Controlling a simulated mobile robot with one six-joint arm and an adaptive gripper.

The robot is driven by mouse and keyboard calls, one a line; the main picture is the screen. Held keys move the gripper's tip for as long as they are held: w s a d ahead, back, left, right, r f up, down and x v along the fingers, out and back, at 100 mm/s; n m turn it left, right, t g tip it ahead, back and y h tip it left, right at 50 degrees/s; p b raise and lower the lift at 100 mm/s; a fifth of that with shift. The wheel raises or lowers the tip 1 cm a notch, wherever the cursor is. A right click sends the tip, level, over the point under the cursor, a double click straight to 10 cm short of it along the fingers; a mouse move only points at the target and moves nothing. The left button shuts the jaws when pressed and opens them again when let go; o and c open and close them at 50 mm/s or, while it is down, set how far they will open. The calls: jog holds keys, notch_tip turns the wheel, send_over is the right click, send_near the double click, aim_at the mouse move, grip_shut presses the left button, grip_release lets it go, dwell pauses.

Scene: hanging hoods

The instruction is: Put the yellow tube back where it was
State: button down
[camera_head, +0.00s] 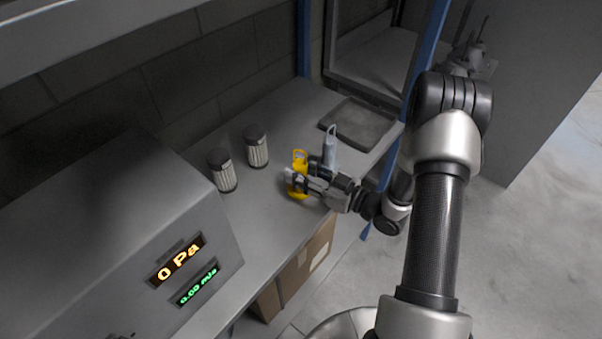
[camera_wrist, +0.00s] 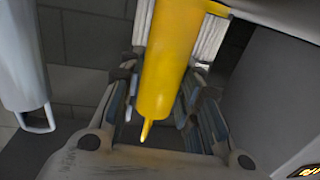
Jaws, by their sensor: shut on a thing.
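The yellow tube (camera_head: 299,191) is upright at the front of the grey bench, with a loop at its top. My gripper (camera_head: 297,180) reaches in from the right and is shut on its body. In the wrist view the yellow tube (camera_wrist: 170,60) is between my two fingers (camera_wrist: 165,100), its narrow end toward the bottom of the picture. I cannot tell whether its base touches the bench. A grey-blue tube (camera_head: 330,146) with a loop stands just behind and right of my gripper; it also shows at the left of the wrist view (camera_wrist: 20,60).
Two pleated filter cartridges (camera_head: 222,171) (camera_head: 256,147) stand left of the tube. A dark flat tray (camera_head: 360,122) lies at the bench's right end. A grey housing with lit displays (camera_head: 178,262) fills the left. A blue post (camera_head: 428,45) rises behind my arm. Bare bench (camera_head: 270,210) lies around the tube.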

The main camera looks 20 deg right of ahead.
jog(key=shift+f, duration=0.15)
jog(key=c, duration=1.2)
grip_release()
jog(key=shift+r, duration=0.2)
